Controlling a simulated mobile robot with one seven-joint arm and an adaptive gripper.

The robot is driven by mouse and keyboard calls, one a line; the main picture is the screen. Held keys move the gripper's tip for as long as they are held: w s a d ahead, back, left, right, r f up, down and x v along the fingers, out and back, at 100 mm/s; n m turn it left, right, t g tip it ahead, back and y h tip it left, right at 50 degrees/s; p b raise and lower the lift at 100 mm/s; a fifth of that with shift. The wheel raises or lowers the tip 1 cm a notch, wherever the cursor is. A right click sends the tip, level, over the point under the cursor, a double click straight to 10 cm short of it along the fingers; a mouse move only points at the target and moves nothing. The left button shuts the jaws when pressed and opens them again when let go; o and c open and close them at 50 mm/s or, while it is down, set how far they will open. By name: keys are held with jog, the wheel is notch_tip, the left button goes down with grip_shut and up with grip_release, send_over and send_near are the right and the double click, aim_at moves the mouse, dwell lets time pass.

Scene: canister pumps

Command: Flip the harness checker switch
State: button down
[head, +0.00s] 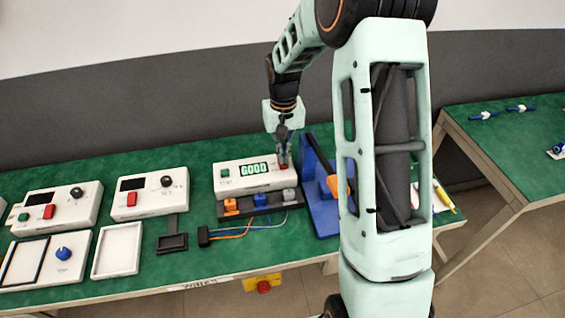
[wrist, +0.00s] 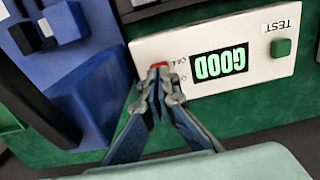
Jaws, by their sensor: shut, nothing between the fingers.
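The harness checker (head: 232,184) is a white box on the green bench with a lit display (head: 254,171) reading GOOD. In the wrist view the checker (wrist: 275,80) appears upside down, with a green TEST button (wrist: 281,47) at right. Its red switch (wrist: 160,66) is at the other end, partly hidden by my fingers. My gripper (wrist: 158,85) is shut and empty, its tips at the red switch. In the head view my gripper (head: 284,160) points down over the checker's right end. I cannot tell whether the tips touch the switch.
A blue fixture (head: 318,175) stands close right of the checker. A dark rack with orange, blue and grey connectors (head: 261,201) lies in front, with loose wires (head: 235,235). Two other white boxes (head: 60,205) (head: 150,194) with red switches stand to the left.

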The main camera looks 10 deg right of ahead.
jog(key=shift+f+b, duration=0.55)
jog(key=shift+f, duration=0.35)
jog(key=shift+r, duration=0.1)
dwell(0.3)
jog(key=shift+r+p, duration=2.4)
jog(key=shift+r, duration=1.1)
